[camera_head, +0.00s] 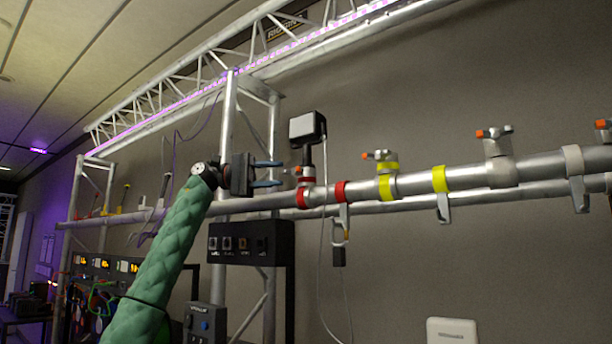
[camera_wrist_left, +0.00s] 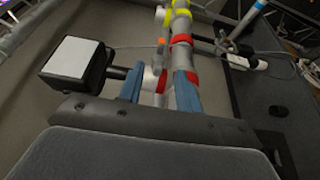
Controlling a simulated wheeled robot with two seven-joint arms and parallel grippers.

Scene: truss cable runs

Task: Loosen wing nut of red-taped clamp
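The red-taped clamp (camera_head: 303,194) sits on the silver truss tube, with a boxy lamp (camera_head: 307,128) standing on it. A small orange-tipped wing nut (camera_head: 298,171) shows at its near side. My left gripper (camera_head: 281,174) points right at the clamp, its two blue fingers apart, just left of the wing nut. In the left wrist view, red tape (camera_wrist_left: 162,82) and pale clamp metal show between the open fingers (camera_wrist_left: 160,88); an orange tip (camera_wrist_left: 162,42) shows just beyond them. Whether a finger touches the clamp I cannot tell. My right gripper is out of view.
A second red band (camera_head: 341,191) and yellow-taped clamps (camera_head: 388,180) sit farther right on the tube (camera_head: 470,178). A thin cable (camera_head: 321,260) hangs from the lamp. A black connector box (camera_head: 251,243) is below my gripper. An upright truss (camera_head: 228,120) stands behind.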

